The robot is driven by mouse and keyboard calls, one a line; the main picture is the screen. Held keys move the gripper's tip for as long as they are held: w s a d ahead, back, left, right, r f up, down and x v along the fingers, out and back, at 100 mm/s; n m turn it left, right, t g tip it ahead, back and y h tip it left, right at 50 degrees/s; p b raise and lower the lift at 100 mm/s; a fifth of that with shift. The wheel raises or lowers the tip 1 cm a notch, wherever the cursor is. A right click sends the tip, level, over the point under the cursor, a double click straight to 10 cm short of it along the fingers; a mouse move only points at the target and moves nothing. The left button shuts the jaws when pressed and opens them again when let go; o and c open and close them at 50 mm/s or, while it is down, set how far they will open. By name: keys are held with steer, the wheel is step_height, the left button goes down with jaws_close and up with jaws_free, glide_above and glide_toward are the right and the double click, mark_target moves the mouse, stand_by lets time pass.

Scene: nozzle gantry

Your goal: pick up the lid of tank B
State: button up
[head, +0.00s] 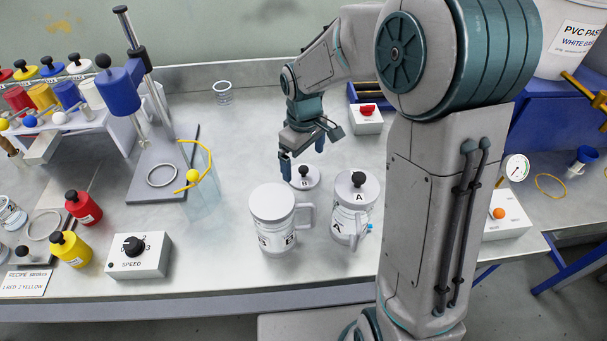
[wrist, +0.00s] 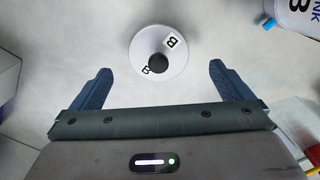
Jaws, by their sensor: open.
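The lid of tank B (head: 304,183) is a white disc with a black knob and B labels. It lies on the bench behind the two tanks, and it also shows in the wrist view (wrist: 172,45). My gripper (head: 303,160) is open and empty just above the lid. In the wrist view my gripper's fingers (wrist: 160,85) are spread wide, with the lid ahead of them and the knob near the middle line. Tank B (head: 274,222) is a white mug-like tank with a handle. Tank A (head: 351,210) stands to its right with its lid on.
A speed box (head: 138,255) sits at the front left. A box with a red button (head: 366,118) stands behind right. The bench around the lid is mostly clear.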

mark_target(303, 168)
step_height(303, 168, down, 4)
steer(key=shift+w+f, duration=0.15)
steer(key=shift+f, duration=0.05)
steer(key=c, duration=1.1)
steer(key=shift+o, duration=0.2)
steer(key=shift+r, duration=0.1)
